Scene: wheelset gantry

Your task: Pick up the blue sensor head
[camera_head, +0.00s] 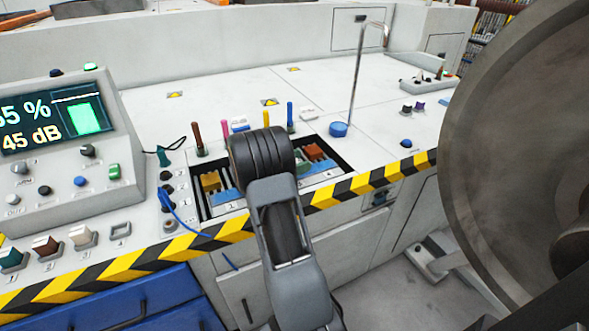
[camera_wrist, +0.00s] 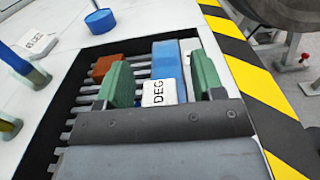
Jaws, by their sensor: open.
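The blue sensor head (camera_wrist: 168,60) sits in a slotted recess in the bench top, in the wrist view. My gripper (camera_wrist: 161,80) is open, with one green finger on each side of the blue head. Gaps show between the fingers and the head; I cannot tell how deep the tips reach. The near end of the head is hidden behind the gripper body.
An orange-red block (camera_wrist: 110,67) lies left of my left finger. A yellow block (camera_head: 211,182) sits in the left part of the recess. Several coloured upright handles stand behind it. A blue round base (camera_head: 338,130) carries a tall bent rod. A large grey wheel (camera_head: 515,140) stands at right.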

